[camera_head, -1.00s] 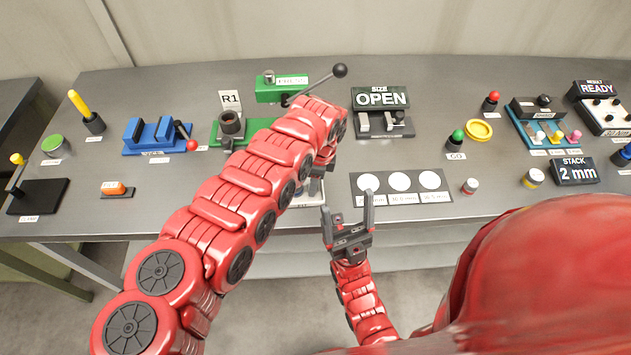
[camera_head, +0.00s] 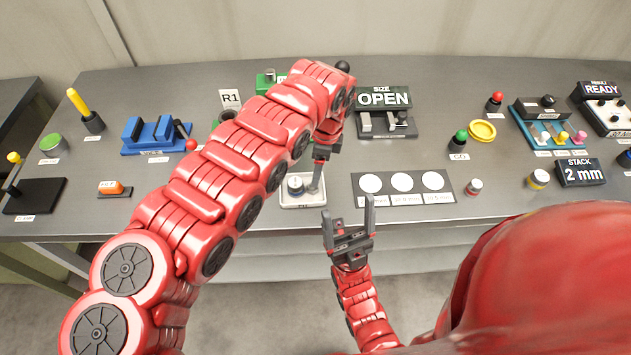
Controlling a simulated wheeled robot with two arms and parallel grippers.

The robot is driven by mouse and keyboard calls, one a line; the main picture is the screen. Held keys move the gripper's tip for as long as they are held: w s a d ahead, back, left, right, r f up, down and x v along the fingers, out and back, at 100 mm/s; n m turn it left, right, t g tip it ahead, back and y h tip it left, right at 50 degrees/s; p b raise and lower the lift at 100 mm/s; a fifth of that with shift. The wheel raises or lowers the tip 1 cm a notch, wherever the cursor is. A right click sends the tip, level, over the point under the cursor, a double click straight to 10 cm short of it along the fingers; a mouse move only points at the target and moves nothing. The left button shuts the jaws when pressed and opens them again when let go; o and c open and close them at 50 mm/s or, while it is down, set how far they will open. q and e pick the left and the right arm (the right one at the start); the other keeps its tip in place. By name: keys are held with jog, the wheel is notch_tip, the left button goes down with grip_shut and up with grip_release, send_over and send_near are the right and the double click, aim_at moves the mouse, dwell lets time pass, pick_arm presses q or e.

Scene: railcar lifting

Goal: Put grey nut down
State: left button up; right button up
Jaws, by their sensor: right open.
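My right gripper (camera_head: 348,228) is open and empty in front of the table's front edge, below the white-spot card. My left arm reaches across the table from the left. Its gripper (camera_head: 316,182) points down at the right part of a small pale tray (camera_head: 303,205) near the front edge. A small round grey and dark piece (camera_head: 296,185), perhaps the grey nut, is at the tray, just left of the visible finger. I cannot tell whether the gripper touches it, and the rest of the jaws is not clear.
A dark card with three white spots (camera_head: 402,182) lies right of the tray. The OPEN sign (camera_head: 384,98) stands behind it. A blue vise (camera_head: 152,134) is at left. My left arm covers part of the green press (camera_head: 268,84). Bare table lies between the orange block (camera_head: 112,188) and my arm.

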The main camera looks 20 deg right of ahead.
pick_arm(q)
jog(key=r, duration=0.1)
jog(key=r+b, duration=0.1)
jog(key=r, duration=0.3)
jog(key=shift+s+d+r, duration=0.15)
jog(key=shift+s+d, duration=0.05)
jog(key=shift+d, duration=0.1)
